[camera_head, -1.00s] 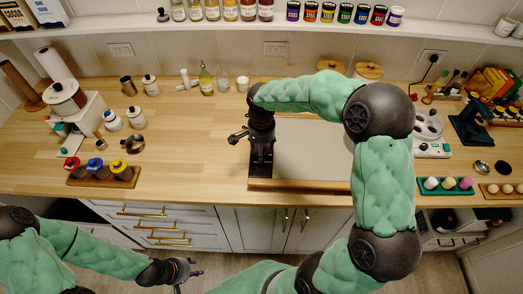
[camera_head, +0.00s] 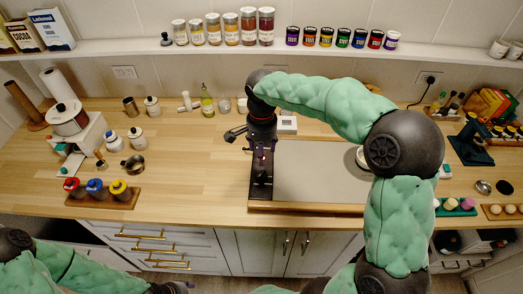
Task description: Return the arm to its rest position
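My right arm arches up from the bottom right and over the counter. Its gripper (camera_head: 262,158) points down at the left end of a grey board with a wooden front edge (camera_head: 320,205). A dark strip (camera_head: 262,188) lies at that end, just below the gripper. The fingers are small and dark against it, so I cannot tell whether they are open or touching anything. My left arm lies low at the bottom left, in front of the cabinets. Its gripper (camera_head: 184,287) is mostly cut off by the bottom edge.
A wooden holder (camera_head: 128,204) with red, blue and yellow-topped jars stands at front left. A metal cup (camera_head: 134,165) and white canisters stand behind it. The counter between the holder and board is clear.

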